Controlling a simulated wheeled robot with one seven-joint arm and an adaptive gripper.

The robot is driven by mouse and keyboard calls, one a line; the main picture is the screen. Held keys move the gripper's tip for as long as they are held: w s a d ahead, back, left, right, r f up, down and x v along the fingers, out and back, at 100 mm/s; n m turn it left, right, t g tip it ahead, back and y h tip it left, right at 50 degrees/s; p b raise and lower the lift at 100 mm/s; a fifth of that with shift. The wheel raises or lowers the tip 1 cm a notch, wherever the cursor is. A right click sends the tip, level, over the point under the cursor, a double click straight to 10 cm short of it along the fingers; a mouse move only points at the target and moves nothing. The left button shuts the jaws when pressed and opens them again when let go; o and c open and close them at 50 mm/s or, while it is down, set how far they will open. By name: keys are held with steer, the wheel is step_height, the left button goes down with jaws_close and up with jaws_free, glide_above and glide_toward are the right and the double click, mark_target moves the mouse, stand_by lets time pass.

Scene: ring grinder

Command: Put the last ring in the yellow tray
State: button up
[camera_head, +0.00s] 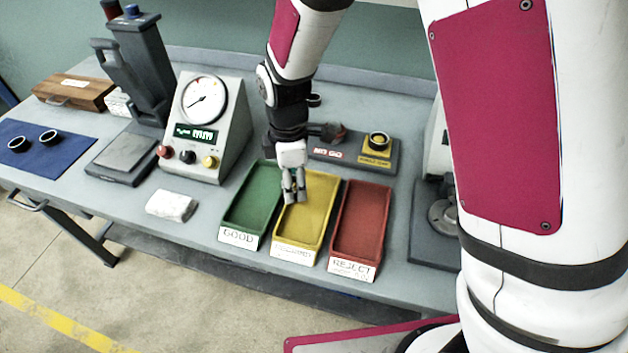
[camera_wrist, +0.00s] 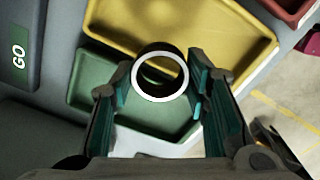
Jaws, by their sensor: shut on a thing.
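My gripper (camera_head: 294,197) points down at the left side of the yellow tray (camera_head: 316,226), near the green tray (camera_head: 254,197). It is shut on a ring (camera_wrist: 161,98), dark with a bright end face, which shows between the fingers in the wrist view. There, the ring overlaps the green tray (camera_wrist: 103,76) and the near edge of the yellow tray (camera_wrist: 185,22). The visible floor of the yellow tray looks empty. The gap between ring and trays cannot be told.
The red reject tray (camera_head: 360,222) stands right of the yellow one. Behind stands a gauge block (camera_head: 325,152) with a ring (camera_head: 378,141) on its yellow part. The dial gauge (camera_head: 205,125) and a white cloth (camera_head: 171,205) are left. Two rings lie on the blue mat (camera_head: 45,160).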

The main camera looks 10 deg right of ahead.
mark_target(314, 193)
steer(key=d, duration=0.1)
steer(key=w+d, duration=0.1)
steer(key=d, duration=0.1)
steer(key=w+d, duration=0.1)
steer(key=shift+d+f, duration=0.25)
steer(key=shift+d, duration=0.15)
steer(key=shift+w+f+p, duration=0.1)
steer(key=shift+f+p, duration=0.35)
steer(key=shift+f, duration=1.3)
steer(key=shift+f, duration=0.2)
steer(key=o, duration=1)
steer(key=shift+c, duration=0.2)
